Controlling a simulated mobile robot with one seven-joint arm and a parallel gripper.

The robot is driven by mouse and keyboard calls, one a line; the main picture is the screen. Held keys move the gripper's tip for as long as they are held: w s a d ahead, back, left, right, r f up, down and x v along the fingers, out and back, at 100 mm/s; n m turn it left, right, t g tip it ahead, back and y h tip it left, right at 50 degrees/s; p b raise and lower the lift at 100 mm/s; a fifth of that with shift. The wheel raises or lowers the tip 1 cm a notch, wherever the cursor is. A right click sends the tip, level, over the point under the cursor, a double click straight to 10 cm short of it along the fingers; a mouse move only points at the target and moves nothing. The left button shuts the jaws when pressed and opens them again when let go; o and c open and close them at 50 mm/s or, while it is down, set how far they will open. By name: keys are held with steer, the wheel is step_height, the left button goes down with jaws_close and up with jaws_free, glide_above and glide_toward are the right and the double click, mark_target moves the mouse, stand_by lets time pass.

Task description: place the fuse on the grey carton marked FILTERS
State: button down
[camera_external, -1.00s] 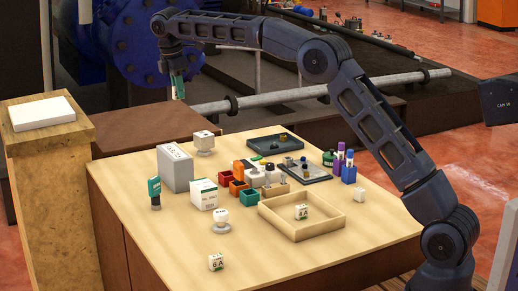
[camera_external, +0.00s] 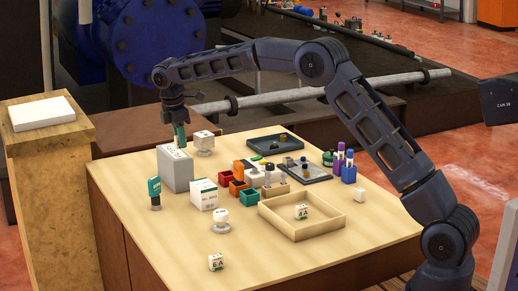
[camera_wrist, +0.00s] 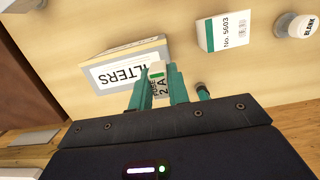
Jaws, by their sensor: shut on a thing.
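The grey carton marked FILTERS (camera_external: 174,173) stands upright at the table's back left. In the wrist view its lettered face (camera_wrist: 124,72) shows beside my fingers. My gripper (camera_external: 181,145) points down at the carton's top, near its back right part. In the wrist view my gripper (camera_wrist: 158,86) has its teal fingers shut on the fuse (camera_wrist: 157,80), a small white block with a green band, lettered FUSE 2 A. The fuse is mostly hidden by the fingers in the external view. I cannot tell whether it touches the carton's top.
A white round-topped piece (camera_external: 203,141) stands close behind the carton. A white carton (camera_external: 203,195), a teal-topped piece (camera_external: 154,190) and a white knob (camera_external: 221,219) stand in front. Small bins (camera_external: 237,188) and a wooden tray (camera_external: 292,236) lie to the right. The table's front is mostly clear.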

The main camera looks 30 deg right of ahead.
mark_target(175, 137)
steer(key=shift+f, duration=1.5)
steer(key=shift+f, duration=0.1)
steer(key=c, duration=1.3)
jaws_free()
steer(key=shift+c, duration=0.2)
steer(key=r, duration=0.3)
steer(key=a+r, duration=0.1)
steer(key=r, duration=0.6)
steer(key=shift+a+r, duration=0.3)
steer(key=shift+r, duration=0.05)
steer(key=shift+a+r, duration=0.1)
steer(key=shift+r, duration=0.65)
